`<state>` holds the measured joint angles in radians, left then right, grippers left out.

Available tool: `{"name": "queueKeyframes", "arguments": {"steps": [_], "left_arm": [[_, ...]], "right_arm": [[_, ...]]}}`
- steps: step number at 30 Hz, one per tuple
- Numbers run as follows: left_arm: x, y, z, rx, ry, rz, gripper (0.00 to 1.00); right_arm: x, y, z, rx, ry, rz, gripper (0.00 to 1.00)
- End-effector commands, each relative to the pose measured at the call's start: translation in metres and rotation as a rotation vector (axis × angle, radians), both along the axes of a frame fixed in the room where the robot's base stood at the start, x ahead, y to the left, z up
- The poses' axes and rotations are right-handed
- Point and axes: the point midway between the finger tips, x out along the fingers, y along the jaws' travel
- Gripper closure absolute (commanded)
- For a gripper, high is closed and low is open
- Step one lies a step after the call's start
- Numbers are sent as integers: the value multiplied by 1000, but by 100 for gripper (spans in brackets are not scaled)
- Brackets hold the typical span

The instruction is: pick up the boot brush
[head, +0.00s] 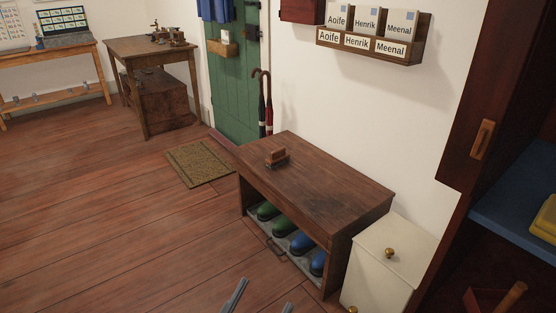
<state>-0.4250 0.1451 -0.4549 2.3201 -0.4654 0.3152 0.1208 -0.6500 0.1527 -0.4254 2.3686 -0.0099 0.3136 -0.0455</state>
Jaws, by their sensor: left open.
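The boot brush (276,157), a small brown wooden block with a darker base, lies on top of the dark wooden boot bench (335,182), towards its far left end. My left gripper (260,299) shows only as two grey fingertips at the bottom edge. The fingers are apart with nothing between them. It is in front of the bench and well short of the brush. My right gripper is not in view.
Green boots (267,211) and blue boots (302,244) stand on a tray under the bench. A cream cabinet (382,265) adjoins its right end. A doormat (200,163) and umbrellas (265,105) are beyond. The floor left of the bench is clear.

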Motion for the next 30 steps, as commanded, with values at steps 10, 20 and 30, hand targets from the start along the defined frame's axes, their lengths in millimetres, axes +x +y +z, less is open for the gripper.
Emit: {"name": "queueKeyframes", "arguments": {"steps": [10,20,30], "left_arm": [[-35,43,-36,-252,273,8,46],[-37,47,-38,-277,298,10,46],[-37,47,-38,-278,297,9,69]], "right_arm": [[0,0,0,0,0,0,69],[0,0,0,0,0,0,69],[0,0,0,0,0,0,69]]}}
